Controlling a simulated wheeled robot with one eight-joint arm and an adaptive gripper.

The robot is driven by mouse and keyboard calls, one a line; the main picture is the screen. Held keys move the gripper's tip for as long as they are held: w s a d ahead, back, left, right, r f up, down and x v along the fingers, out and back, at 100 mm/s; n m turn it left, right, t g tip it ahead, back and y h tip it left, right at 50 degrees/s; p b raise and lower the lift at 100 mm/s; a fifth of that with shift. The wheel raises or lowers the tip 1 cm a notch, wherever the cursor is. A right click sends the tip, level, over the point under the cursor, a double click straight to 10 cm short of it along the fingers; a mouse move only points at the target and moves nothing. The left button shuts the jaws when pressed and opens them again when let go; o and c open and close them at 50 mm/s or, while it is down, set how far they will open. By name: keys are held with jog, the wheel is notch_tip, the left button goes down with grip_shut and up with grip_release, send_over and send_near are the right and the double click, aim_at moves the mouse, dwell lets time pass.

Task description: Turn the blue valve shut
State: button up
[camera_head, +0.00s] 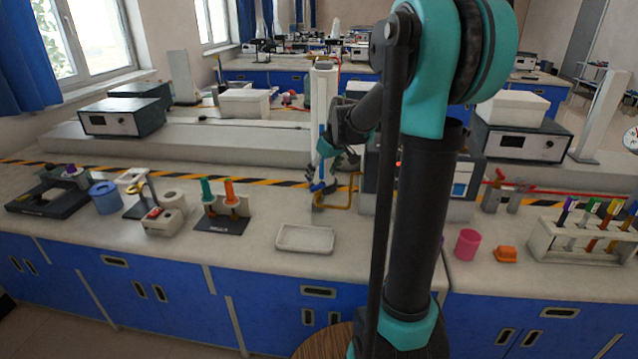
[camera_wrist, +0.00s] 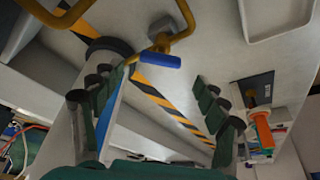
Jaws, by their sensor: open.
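The blue valve handle (camera_wrist: 160,60) is a short bar on a yellow pipe (camera_wrist: 183,30) in the wrist view. In the head view the handle (camera_head: 318,187) shows small beside the yellow pipe (camera_head: 350,198), at the bench middle. My gripper (camera_wrist: 153,82) is open in the wrist view, its dark-green padded fingers spread wide to left and right. The handle appears between and beyond the fingertips, with nothing gripped. In the head view my gripper (camera_head: 328,172) is close above the handle and partly hides the fitting. I cannot tell whether they touch.
A white post with a blue stripe (camera_head: 321,95) stands right behind the valve. A shallow white tray (camera_head: 305,238) lies in front. A rack with green and orange handles (camera_head: 222,205) stands left, and a grey instrument stands right, partly behind my arm.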

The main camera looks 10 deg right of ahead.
aim_at(318, 185)
jog(key=shift+x, duration=2.2)
jog(key=c, duration=1.2)
